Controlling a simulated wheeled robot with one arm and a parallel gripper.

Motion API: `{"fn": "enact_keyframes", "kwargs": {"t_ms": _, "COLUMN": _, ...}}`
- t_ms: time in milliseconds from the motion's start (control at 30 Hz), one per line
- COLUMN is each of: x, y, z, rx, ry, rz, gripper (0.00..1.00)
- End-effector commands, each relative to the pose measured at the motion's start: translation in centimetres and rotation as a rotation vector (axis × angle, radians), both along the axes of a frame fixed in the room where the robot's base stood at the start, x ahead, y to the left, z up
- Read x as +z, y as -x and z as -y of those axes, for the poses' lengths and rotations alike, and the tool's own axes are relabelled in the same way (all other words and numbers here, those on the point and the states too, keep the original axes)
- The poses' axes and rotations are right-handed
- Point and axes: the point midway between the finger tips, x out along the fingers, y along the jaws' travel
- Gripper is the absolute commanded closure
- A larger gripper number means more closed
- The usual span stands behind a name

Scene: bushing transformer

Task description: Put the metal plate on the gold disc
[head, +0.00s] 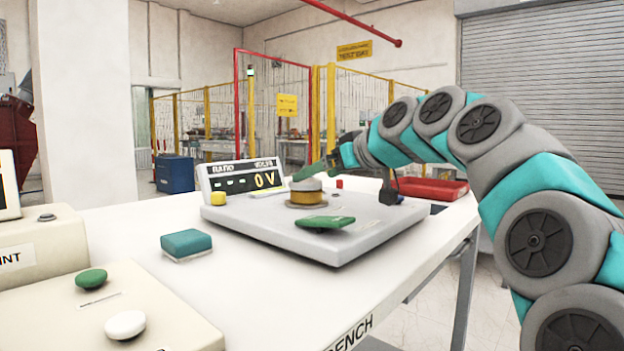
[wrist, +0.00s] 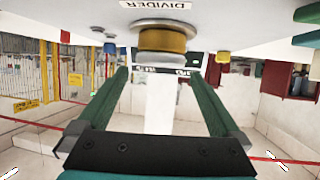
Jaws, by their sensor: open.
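The gold disc (head: 306,197) stands on the grey platform, left of centre on its top. A pale grey metal plate (head: 306,184) lies on top of the gold disc and looks roughly level and centred. In the wrist view, which is upside down, the gold disc (wrist: 162,38) and the metal plate (wrist: 165,57) show just beyond the fingertips. My gripper (head: 312,173) is just above the plate. In the wrist view its green fingers (wrist: 160,73) are spread wide with nothing between them. I cannot tell whether a fingertip touches the plate.
A green paddle-shaped piece (head: 325,222) lies at the platform's front. A voltage display (head: 243,179) and yellow knob (head: 218,198) stand to the left. A teal block (head: 186,244) is on the white bench. A red tray (head: 430,189) lies behind right. The bench front is mostly clear.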

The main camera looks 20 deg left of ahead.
Motion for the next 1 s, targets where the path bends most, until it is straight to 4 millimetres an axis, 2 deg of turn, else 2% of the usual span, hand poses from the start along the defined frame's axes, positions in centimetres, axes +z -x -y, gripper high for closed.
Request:
{"fn": "enact_keyframes", "kwargs": {"t_ms": 200, "x": 1.9, "y": 2.3, "z": 3.8, "rx": -0.002, "ry": -0.002, "rz": 0.002, "gripper": 0.0}}
{"fn": "enact_keyframes", "kwargs": {"t_ms": 400, "x": 3.1, "y": 3.7, "z": 6.1, "rx": -0.001, "ry": -0.003, "rz": 0.004, "gripper": 0.0}}
{"fn": "enact_keyframes", "kwargs": {"t_ms": 1000, "x": 3.2, "y": 4.0, "z": 6.4, "rx": -0.001, "ry": -0.001, "rz": 0.002, "gripper": 0.0}}
